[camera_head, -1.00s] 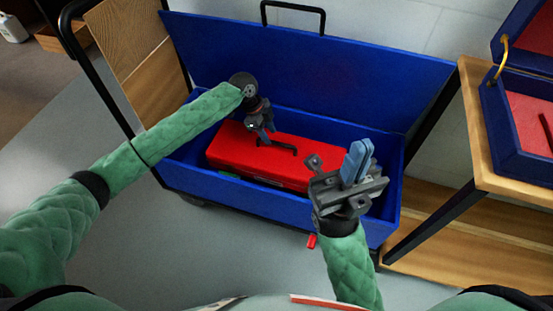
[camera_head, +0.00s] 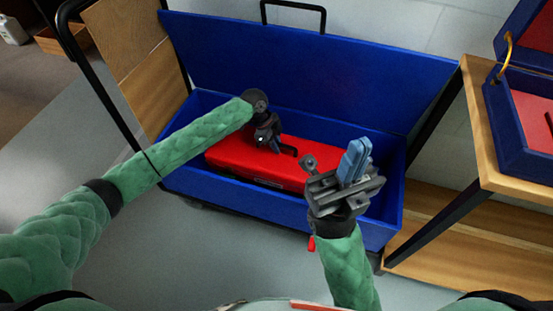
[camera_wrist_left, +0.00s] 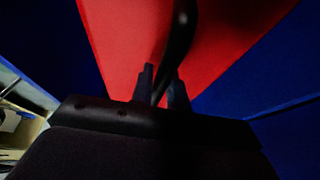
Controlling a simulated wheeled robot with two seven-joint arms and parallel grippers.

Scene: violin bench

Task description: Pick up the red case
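The red case (camera_head: 240,152) lies in the blue open box of the cart, its black handle (camera_head: 289,150) on top. My left gripper (camera_head: 276,147) reaches down to the handle. In the left wrist view the fingers (camera_wrist_left: 161,92) stand close together on either side of the dark handle bar (camera_wrist_left: 180,38), with the red case (camera_wrist_left: 125,40) behind. The gripper looks shut on the handle, though the contact is dark.
The blue box (camera_head: 225,198) has a raised lid (camera_head: 300,60) behind it. A wooden table (camera_head: 480,125) with an open blue case (camera_head: 503,120) stands at the right. A wooden board (camera_head: 125,45) is at the left.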

